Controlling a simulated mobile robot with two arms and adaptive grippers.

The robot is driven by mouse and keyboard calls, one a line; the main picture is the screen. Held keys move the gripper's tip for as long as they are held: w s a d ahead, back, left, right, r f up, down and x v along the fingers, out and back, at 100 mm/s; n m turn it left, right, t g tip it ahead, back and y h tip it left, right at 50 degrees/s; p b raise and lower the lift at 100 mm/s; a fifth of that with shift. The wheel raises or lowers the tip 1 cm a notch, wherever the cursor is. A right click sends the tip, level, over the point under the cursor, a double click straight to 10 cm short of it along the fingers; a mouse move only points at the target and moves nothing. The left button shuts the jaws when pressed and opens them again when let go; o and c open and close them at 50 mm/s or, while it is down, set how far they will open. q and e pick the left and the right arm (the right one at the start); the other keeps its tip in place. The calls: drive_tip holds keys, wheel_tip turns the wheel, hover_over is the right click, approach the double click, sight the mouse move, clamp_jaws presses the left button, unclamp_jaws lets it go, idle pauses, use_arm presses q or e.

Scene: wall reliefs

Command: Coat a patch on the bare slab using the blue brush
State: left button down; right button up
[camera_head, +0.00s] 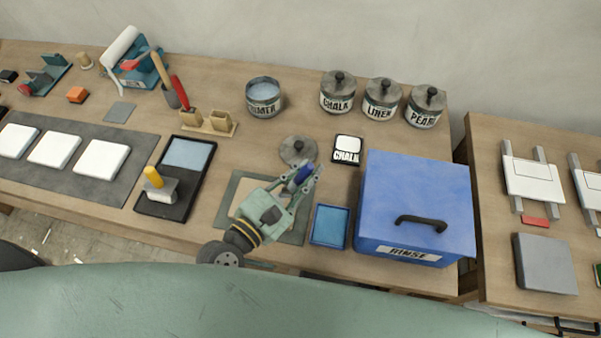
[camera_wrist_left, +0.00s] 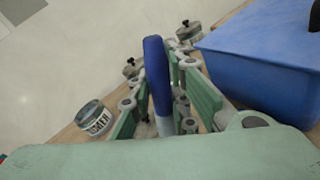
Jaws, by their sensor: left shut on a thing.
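My left gripper (camera_head: 306,180) is shut on the blue brush, whose blue handle (camera_head: 300,174) sticks up between the fingers. The handle also stands upright between the fingers in the left wrist view (camera_wrist_left: 156,75). The brush's lower end is hidden. The gripper is over the right side of a grey-green mat with a tan area (camera_head: 245,190); my gripper and wrist hide much of it. Three pale slabs (camera_head: 55,149) lie on a dark mat at the left. I cannot tell which surface is the bare slab. My right gripper is not in view.
A small blue tray (camera_head: 330,226) and a large blue RINSE box (camera_head: 415,195) stand right of the gripper. Behind are a loose lid (camera_head: 298,150), an open primer tin (camera_head: 263,95) and lidded tins (camera_head: 382,100). A black tray (camera_head: 188,153) lies left. A second table is at right.

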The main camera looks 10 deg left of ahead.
use_arm(q)
drive_tip(key=shift+a+r+p, duration=0.2)
drive_tip(key=shift+r+p, duration=0.35)
drive_tip(key=shift+r, duration=0.05)
drive_tip(key=shift+a+r+p, duration=0.15)
drive_tip(key=shift+r+p, duration=0.4)
drive_tip(key=shift+r, duration=0.05)
drive_tip(key=shift+r+p, duration=0.35)
drive_tip(key=shift+d+r+p, duration=0.15)
drive_tip(key=shift+r+p, duration=0.15)
drive_tip(key=shift+p, duration=0.05)
drive_tip(key=shift+r+p, duration=0.55)
drive_tip(key=shift+r, duration=0.45)
